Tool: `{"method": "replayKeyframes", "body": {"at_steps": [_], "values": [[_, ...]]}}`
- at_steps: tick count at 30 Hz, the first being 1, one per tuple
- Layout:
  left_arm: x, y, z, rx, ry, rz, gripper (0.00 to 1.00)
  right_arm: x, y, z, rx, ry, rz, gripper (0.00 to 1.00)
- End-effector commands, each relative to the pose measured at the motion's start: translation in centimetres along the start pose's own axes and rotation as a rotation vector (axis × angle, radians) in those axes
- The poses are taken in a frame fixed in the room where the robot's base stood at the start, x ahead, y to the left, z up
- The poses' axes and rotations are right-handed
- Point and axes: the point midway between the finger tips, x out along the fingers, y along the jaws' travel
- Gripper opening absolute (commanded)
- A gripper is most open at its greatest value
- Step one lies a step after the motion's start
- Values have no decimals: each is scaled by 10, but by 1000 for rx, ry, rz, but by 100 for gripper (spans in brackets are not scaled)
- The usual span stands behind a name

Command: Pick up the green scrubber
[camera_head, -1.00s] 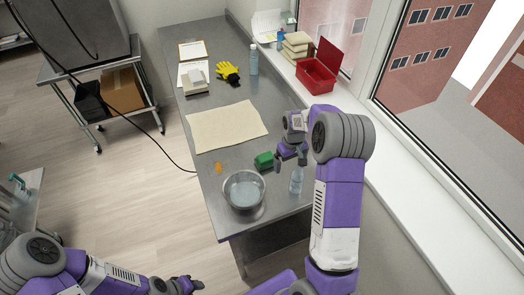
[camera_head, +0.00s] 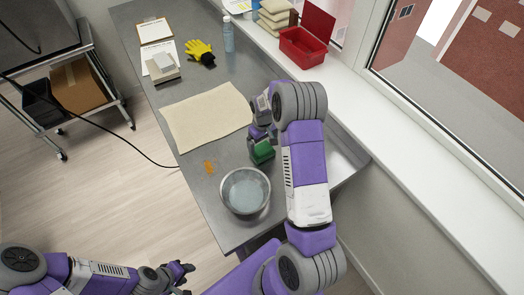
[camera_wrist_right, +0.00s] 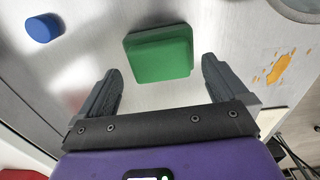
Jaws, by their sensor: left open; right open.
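The green scrubber (camera_head: 262,153) lies on the metal table behind the steel bowl, just beside my right gripper (camera_head: 260,136). In the right wrist view the green scrubber (camera_wrist_right: 160,50) sits ahead of and between the spread fingers of my right gripper (camera_wrist_right: 161,70). A gap shows on both sides, and the fingers do not touch it. My right gripper is open and empty. My left gripper (camera_head: 184,278) is open and empty, low in the head view, away from the table.
A steel bowl of water (camera_head: 245,191) stands near the scrubber. An orange smear (camera_head: 209,167) and a beige cloth (camera_head: 207,116) are to the left. A blue cap (camera_wrist_right: 43,28) shows in the wrist view. A red bin (camera_head: 303,47) stands on the sill.

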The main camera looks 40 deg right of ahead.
Motion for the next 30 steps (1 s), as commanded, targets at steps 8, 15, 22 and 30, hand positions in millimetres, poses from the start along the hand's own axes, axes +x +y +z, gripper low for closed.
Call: {"method": "replayKeyframes", "body": {"at_steps": [8, 15, 22, 30], "values": [[-2, 1, 0, 0, 1, 0, 43, 25, 0, -1, 0, 1, 0, 100], [-2, 1, 0, 0, 1, 0, 43, 25, 0, -1, 0, 1, 0, 91], [-2, 1, 0, 0, 0, 0, 43, 25, 0, -1, 0, 1, 0, 56], [-2, 1, 0, 0, 1, 0, 43, 24, 0, -1, -1, 2, 0, 49]]}}
